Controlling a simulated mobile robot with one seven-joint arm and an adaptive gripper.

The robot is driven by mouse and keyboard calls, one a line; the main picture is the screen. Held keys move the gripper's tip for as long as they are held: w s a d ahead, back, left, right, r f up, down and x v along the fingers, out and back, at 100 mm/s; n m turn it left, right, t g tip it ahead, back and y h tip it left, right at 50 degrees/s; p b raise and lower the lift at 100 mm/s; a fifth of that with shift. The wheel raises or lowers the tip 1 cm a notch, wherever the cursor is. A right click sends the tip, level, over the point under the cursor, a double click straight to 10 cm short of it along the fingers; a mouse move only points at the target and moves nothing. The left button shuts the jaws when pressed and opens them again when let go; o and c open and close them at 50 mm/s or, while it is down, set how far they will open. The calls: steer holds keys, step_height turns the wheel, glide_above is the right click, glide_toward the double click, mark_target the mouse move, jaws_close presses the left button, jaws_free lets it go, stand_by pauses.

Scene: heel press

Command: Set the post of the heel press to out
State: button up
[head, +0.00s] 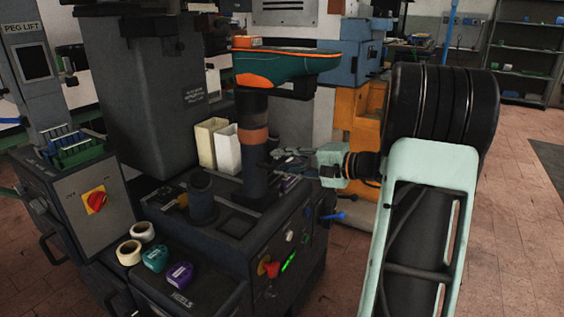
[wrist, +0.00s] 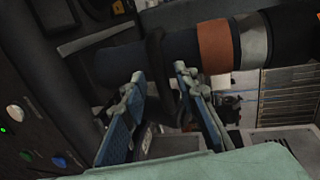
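The heel press post (head: 254,103) is a dark upright column with an orange-brown band, standing on the dark machine base. A teal and orange shoe (head: 290,66) sits on top of it. In the wrist view the post (wrist: 120,62) lies sideways across the top, with orange and grey bands. A dark curved handle (wrist: 156,48) comes off the post. My gripper (head: 279,158) is beside the post on its right. In the wrist view my gripper (wrist: 160,75) is open, its blue-padded fingers either side of the handle with gaps visible. Whether the post is out is unclear.
The press base carries a short dark cylinder (head: 201,198), white bins (head: 227,149) and a front panel with a red knob (head: 271,268) and green light. Tape rolls (head: 129,252) lie at front left. A control box with a red switch (head: 95,199) stands left. Floor at right is clear.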

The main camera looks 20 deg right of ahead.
steer(key=v, duration=1.2)
stand_by(0.4)
